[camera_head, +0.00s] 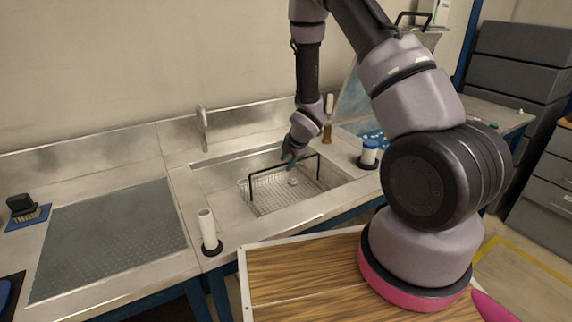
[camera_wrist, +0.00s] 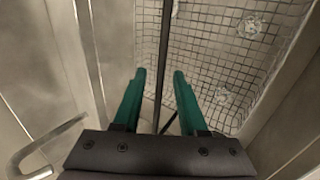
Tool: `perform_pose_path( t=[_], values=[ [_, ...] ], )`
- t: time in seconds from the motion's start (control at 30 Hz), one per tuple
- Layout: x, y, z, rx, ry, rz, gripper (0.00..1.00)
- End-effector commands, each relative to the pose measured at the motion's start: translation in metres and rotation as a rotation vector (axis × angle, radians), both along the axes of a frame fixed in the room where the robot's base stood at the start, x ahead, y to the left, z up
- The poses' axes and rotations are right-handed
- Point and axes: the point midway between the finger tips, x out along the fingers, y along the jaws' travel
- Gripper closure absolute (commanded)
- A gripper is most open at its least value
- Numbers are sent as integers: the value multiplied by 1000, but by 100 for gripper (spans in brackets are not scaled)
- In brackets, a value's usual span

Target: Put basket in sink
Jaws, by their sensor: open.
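The wire basket (camera_head: 276,199) sits inside the metal sink (camera_head: 332,183), with its black handle (camera_head: 284,170) standing upright. In the wrist view the basket's mesh (camera_wrist: 215,62) fills the upper right, with a few small pale items in it. My gripper (camera_head: 289,160) is at the top of the handle in the head view. In the wrist view my gripper's green fingers (camera_wrist: 158,75) are apart, and the dark handle bar (camera_wrist: 164,60) runs between them without visible grip on either side.
A faucet (camera_head: 204,128) rises behind the sink. A perforated drainboard (camera_head: 112,232) lies left. A brush (camera_head: 24,208) sits far left.

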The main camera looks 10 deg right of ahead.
Motion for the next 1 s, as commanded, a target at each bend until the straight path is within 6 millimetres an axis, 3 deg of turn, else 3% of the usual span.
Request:
perform_pose_path(
  t=[0.2,0.4,0.8,0.87,1.0],
  values=[
    [-23,-8,42,2,-4,-1,58],
    [-41,-14,72,1,-2,-1,58],
    [-50,-19,96,10,-3,-31,58],
    [-49,-24,109,27,-7,-88,58],
    [-51,-45,167,122,-15,-352,58]
  ],
)
